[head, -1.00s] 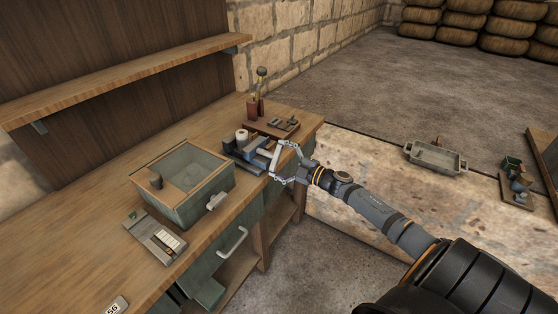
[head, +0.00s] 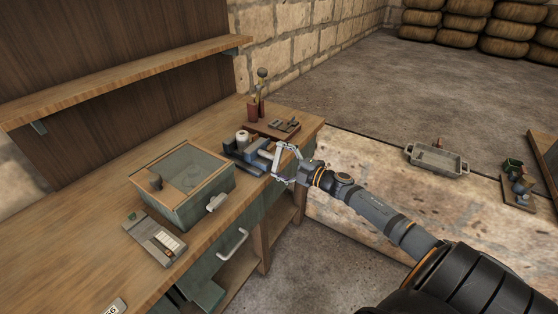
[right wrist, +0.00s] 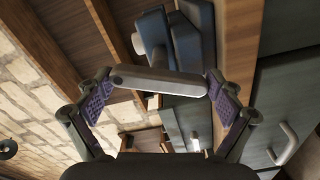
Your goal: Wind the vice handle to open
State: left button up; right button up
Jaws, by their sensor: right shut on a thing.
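The blue-grey vice (head: 247,155) sits on the workbench near its front right edge, with a pale roll-like cylinder (head: 242,136) at it. In the right wrist view the vice (right wrist: 187,42) is at the top. Its pale metal handle (right wrist: 160,80) lies across between my right fingers, slightly tilted. My right gripper (head: 278,162) is at the front of the vice and shut on the handle, one finger pad at each end in the wrist view (right wrist: 158,94). The handle's far side and the screw are partly hidden. My left gripper is out of view.
A tray of small parts (head: 275,126) and a red holder (head: 254,108) are behind. A drawer handle (head: 232,242) juts from the bench front.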

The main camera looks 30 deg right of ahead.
aim_at(280, 161)
jog(key=shift+r, duration=0.2)
dwell(0.4)
jog(key=o, duration=0.8)
jog(key=shift+w, duration=0.1)
jog(key=shift+f, duration=0.15)
jog(key=shift+v, duration=3.1)
jog(key=shift+s+d, duration=0.2)
jog(key=shift+s, duration=0.35)
jog(key=shift+c, duration=0.3)
